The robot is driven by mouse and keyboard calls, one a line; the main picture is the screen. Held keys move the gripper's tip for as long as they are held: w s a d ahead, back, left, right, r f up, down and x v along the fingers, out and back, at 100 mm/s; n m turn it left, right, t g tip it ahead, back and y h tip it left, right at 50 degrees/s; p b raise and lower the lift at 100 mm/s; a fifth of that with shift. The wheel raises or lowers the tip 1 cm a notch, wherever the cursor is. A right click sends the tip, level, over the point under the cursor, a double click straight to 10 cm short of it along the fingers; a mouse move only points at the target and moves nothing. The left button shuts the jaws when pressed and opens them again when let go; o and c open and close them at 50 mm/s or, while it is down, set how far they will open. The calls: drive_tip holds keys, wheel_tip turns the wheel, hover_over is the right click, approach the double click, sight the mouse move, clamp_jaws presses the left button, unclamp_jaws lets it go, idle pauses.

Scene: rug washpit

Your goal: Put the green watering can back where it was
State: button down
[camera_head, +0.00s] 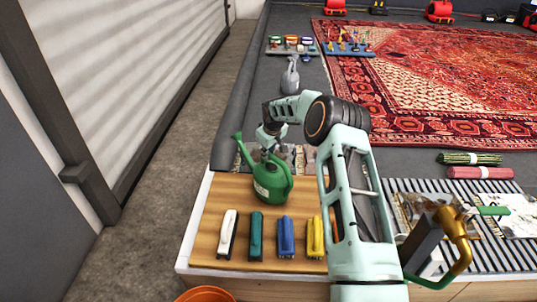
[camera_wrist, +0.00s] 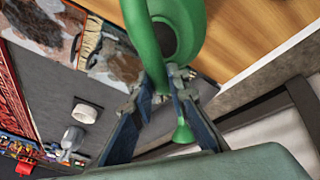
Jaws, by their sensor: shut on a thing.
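The green watering can (camera_head: 270,184) is upright over the back half of the wooden board (camera_head: 213,229); I cannot tell whether its base touches the board. Its spout points up and to the left. My gripper (camera_head: 268,143) is at the top of the can, its fingers partly hidden by the arm and can. In the wrist view my gripper (camera_wrist: 168,88) is shut on a green part of the watering can (camera_wrist: 190,20), with the spout's flared end beyond the fingers.
A white brush (camera_head: 228,235), a green one (camera_head: 256,236), a blue one (camera_head: 286,237) and a yellow one (camera_head: 315,237) stand in a row along the board's front. A grey watering can (camera_head: 290,77) stands farther back, left of the red rug (camera_head: 440,85).

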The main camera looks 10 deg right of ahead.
drive_tip(key=shift+w, duration=0.1)
drive_tip(key=c, duration=1.9)
unclamp_jaws()
drive_tip(key=p+v, duration=0.3)
drive_tip(key=v, duration=0.9)
drive_tip(key=shift+r, duration=0.1)
